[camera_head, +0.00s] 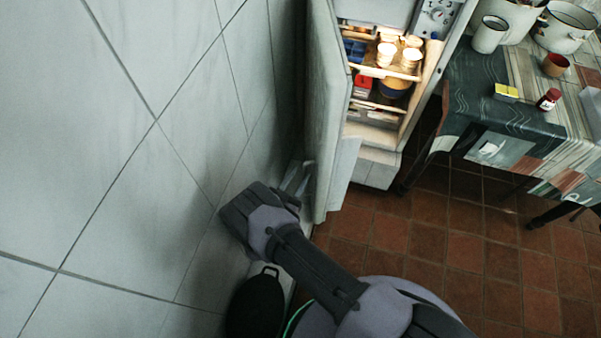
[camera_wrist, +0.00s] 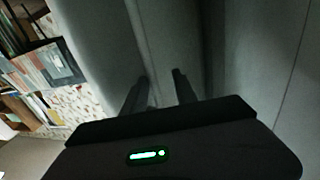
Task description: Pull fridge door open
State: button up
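The fridge (camera_head: 374,166) stands at the top middle of the head view, with its lit shelves showing. Its pale door (camera_head: 327,115) is swung wide open toward the tiled wall on the left. My gripper (camera_head: 300,178) is beside the lower outer face of the door, between door and wall. In the wrist view, the two dark fingers of my gripper (camera_wrist: 161,78) are apart, with a pale surface ahead of them. I see nothing held between them. Whether a finger touches the door is unclear. The door handle is not visible.
The tiled wall (camera_head: 150,170) is close on the left. A dark pan (camera_head: 257,303) is low beside my arm. A table (camera_head: 470,100) with pots, a red cup (camera_head: 555,65) and a jar (camera_head: 548,99) stands right. Brown floor tiles (camera_head: 440,245) between are clear.

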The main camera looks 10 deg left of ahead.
jog(key=p+v, duration=0.1)
jog(key=v, duration=0.9)
jog(key=shift+s+p, duration=0.25)
jog(key=shift+p, duration=0.15)
jog(key=shift+a, duration=0.1)
